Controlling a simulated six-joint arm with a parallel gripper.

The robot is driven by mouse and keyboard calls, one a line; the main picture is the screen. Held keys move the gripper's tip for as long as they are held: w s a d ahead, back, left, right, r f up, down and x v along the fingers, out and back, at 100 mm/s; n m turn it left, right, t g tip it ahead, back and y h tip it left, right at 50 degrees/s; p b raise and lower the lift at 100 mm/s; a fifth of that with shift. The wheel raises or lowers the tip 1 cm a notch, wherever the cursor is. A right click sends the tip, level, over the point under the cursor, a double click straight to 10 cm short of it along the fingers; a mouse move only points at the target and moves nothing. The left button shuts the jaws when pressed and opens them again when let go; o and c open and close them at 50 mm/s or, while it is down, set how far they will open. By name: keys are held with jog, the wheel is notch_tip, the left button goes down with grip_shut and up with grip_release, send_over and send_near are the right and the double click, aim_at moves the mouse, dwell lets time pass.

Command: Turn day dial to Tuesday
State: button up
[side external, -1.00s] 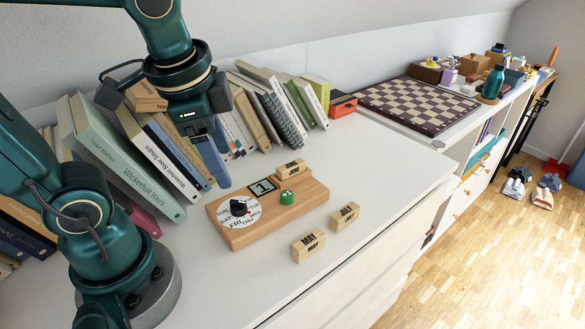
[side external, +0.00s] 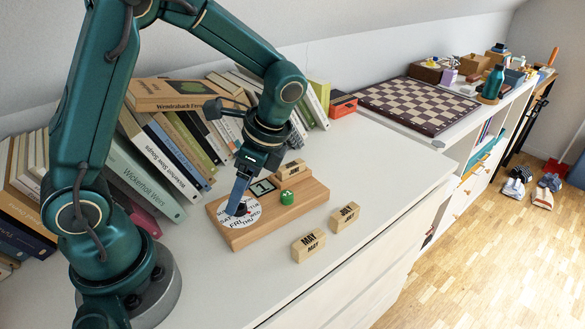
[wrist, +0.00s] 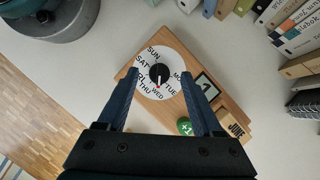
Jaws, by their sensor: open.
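The day dial (wrist: 151,91) is a white disc with day names, set in a wooden board (side external: 290,211). Its black knob (wrist: 159,73) is at the centre, with a white and red mark on the side toward WED. TUE is just to the right of WED in the wrist view. My gripper (wrist: 159,66) is open, with its blue fingers on either side of the knob and a gap to each. In the side view my gripper (side external: 236,211) points down at the dial (side external: 248,219) and hides most of the knob. Contact with the board cannot be told.
The board also carries a "1" tile (side external: 262,187), a green +1 button (side external: 287,197) and a JUNE block (side external: 291,169). MAY (side external: 309,245) and JULY (side external: 345,216) blocks lie in front. Books (side external: 150,180) stand behind. The cabinet top right of the blocks is clear.

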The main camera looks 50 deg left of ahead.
jog(key=shift+x, duration=1.05)
grip_shut()
jog(key=shift+n, duration=0.3)
jog(key=n+g+h, duration=0.1)
jog(key=n, duration=0.3)
jog(key=shift+n+h, duration=0.8)
jog(key=shift+n, duration=0.7)
jog(key=shift+g, duration=0.3)
grip_release()
